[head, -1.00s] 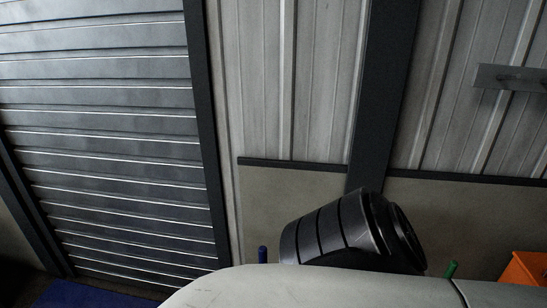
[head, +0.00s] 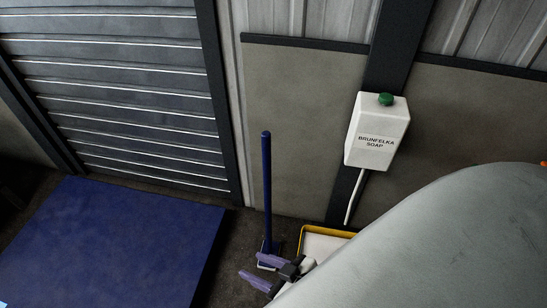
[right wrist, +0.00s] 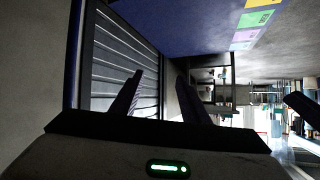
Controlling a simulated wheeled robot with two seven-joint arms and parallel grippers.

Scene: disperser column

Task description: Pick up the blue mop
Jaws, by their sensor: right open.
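The blue mop (head: 266,185) stands upright on the floor near the wall in the head view. Its foot is partly hidden behind my right gripper (head: 262,270). My right gripper is open, with its purple-looking fingers pointing left, low in front of the mop's foot. In the right wrist view, the fingers of my right gripper (right wrist: 160,76) are spread with nothing between them. A dark blue upright strip (right wrist: 73,55), which looks like the mop's handle, is left of both fingers there. My left gripper is not in view.
A blue mat (head: 125,240) lies at the left before a grey shutter (head: 130,100). A white soap dispenser (head: 378,133) hangs on a dark post. A yellow-rimmed white tray (head: 325,241) sits below it. My pale arm covers the lower right.

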